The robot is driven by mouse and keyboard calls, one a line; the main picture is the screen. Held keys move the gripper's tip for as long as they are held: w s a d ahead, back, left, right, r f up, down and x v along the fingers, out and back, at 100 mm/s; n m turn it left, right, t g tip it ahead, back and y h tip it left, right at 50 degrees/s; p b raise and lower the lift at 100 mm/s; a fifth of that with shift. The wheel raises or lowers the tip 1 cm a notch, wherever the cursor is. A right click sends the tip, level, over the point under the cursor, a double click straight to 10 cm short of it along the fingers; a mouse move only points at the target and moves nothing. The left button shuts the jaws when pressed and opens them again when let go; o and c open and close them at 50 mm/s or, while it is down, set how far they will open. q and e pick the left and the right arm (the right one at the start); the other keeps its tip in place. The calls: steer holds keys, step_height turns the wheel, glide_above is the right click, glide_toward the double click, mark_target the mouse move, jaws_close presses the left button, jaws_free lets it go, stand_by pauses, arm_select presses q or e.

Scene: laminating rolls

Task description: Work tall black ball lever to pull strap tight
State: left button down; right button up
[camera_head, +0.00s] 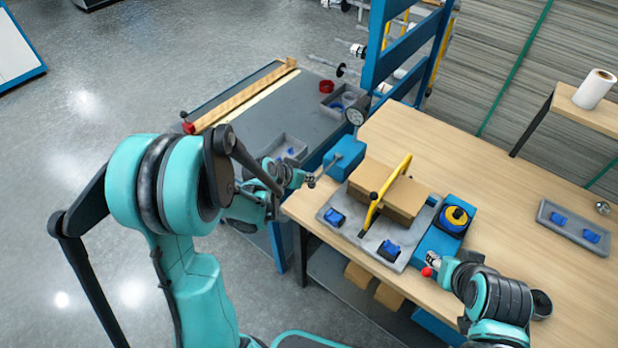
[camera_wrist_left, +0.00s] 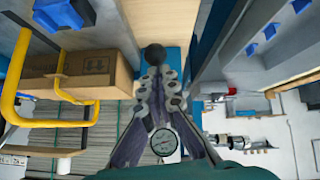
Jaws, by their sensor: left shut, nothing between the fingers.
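The black ball (camera_wrist_left: 154,55) of the lever shows just past my left gripper's fingertips (camera_wrist_left: 160,78). In the head view the ball (camera_head: 310,181) is small, at the end of a lever from the blue tensioner block (camera_head: 344,160). My left gripper (camera_head: 303,180) is shut and empty, close beside the ball; whether they touch I cannot tell. The yellow strap (camera_head: 375,205) runs over the cardboard box (camera_head: 402,197); it also shows in the left wrist view (camera_wrist_left: 10,95). My right gripper (camera_head: 434,261) is beside a red ball (camera_head: 427,271); its fingers are too small to judge.
The box stands on a grey plate (camera_head: 350,238) with blue clamps (camera_head: 389,250). A round gauge (camera_head: 354,116) is behind the tensioner. A blue unit with a yellow reel (camera_head: 454,218) stands to the right.

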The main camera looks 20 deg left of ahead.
arm_select(q)
steer(key=shift+s+f, duration=0.2)
steer(key=r+p, duration=0.1)
steer(key=w+r+p, duration=0.1)
steer(key=r, duration=0.1)
steer(key=r+p, duration=0.1)
steer(key=r, duration=0.1)
steer(key=shift+w+a, duration=0.15)
steer(key=shift+w, duration=0.2)
steer(key=p+v, duration=0.2)
steer(key=v, duration=0.6)
steer(key=shift+s+a+p, duration=0.25)
steer(key=shift+s+p, duration=0.05)
steer(key=shift+s, duration=0.25)
arm_select(e)
steer(key=r, duration=0.5)
steer(key=shift+a+r, duration=0.2)
steer(key=shift+a, duration=0.2)
arm_select(q)
steer(key=shift+f, duration=0.1)
